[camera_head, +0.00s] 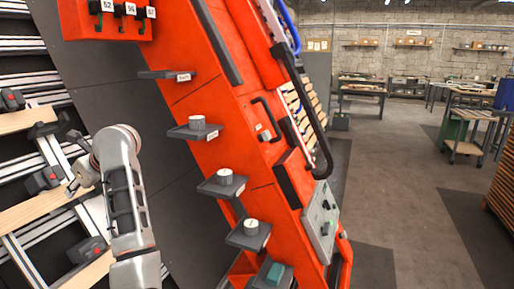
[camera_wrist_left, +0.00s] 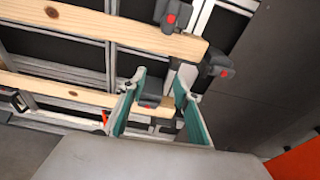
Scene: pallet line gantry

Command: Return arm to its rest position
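My left arm (camera_head: 125,190) rises from the bottom of the head view and bends left at the wrist. My left gripper (camera_head: 76,180) points at the pallet line on the left, mostly hidden by the wrist. In the left wrist view its two green-lined fingers (camera_wrist_left: 160,90) stand apart. My right gripper is not in view.
Metal rails carry wooden planks (camera_head: 38,212) and several red-buttoned clamps beside my left arm. An orange gantry panel (camera_head: 185,95) with small shelves, knobs and a black handle stands right of the arm. Open floor (camera_head: 400,180) and workbenches lie farther right.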

